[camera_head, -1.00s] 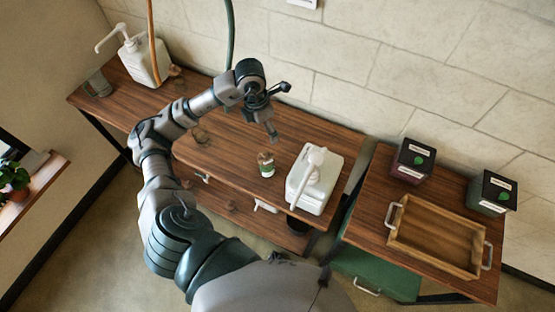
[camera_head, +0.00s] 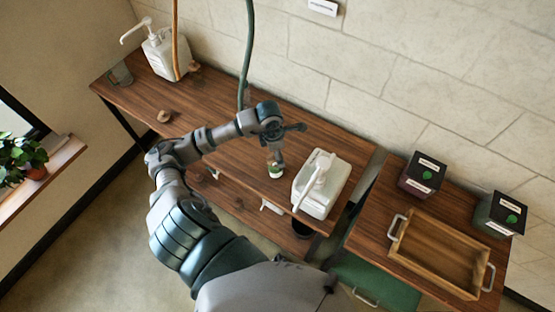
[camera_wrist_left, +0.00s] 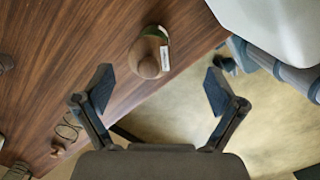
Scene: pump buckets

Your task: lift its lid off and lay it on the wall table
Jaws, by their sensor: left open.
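A small jar (camera_head: 276,172) with a green and white label stands near the front edge of the long wooden table (camera_head: 225,88), which runs along the wall. In the left wrist view its round brown lid (camera_wrist_left: 149,57) is on top and hides most of the jar. My left gripper (camera_head: 290,144) is over the jar in the head view. In the left wrist view the open gripper (camera_wrist_left: 160,90) has its fingers wide apart, with the lid beyond them and between their lines. Nothing is held. My right gripper is not in view.
A white pump bucket (camera_head: 322,185) stands just right of the jar. Another pump bucket (camera_head: 160,55) is at the far left. A wooden tray (camera_head: 440,253) and two dark boxes (camera_head: 422,172) are on the right table. A brown knob-like piece (camera_head: 164,116) lies left. Hoses hang over the table.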

